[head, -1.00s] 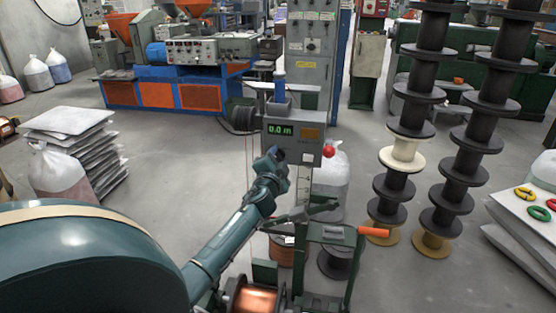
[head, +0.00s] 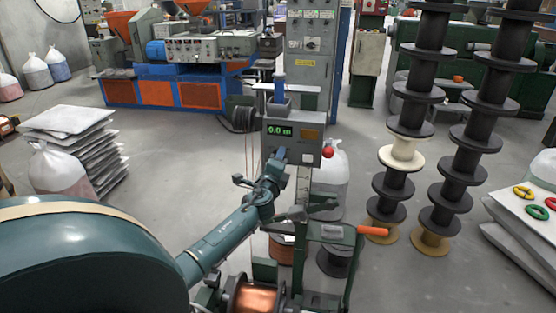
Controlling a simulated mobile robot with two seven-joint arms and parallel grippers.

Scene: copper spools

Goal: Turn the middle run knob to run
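The grey control box (head: 296,130) stands in the middle of the head view. It carries a green "0.0 m" display, a brown panel and a red mushroom button (head: 328,152). My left gripper (head: 280,154) is at the lower left of the box's front, with the teal arm (head: 230,238) reaching up from the lower left. It overlaps the box face beside a small pale button (head: 308,158). I cannot make out the run knob; the gripper covers that part of the face. Whether the gripper touches the box or its fingers are apart is too small to tell. My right gripper is out of view.
Below the box are a green frame with an orange handle (head: 370,231) and a copper spool (head: 256,299). Stacks of black spools (head: 470,137) stand at the right. A large teal rounded body (head: 80,265) fills the lower left. Bare floor lies between.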

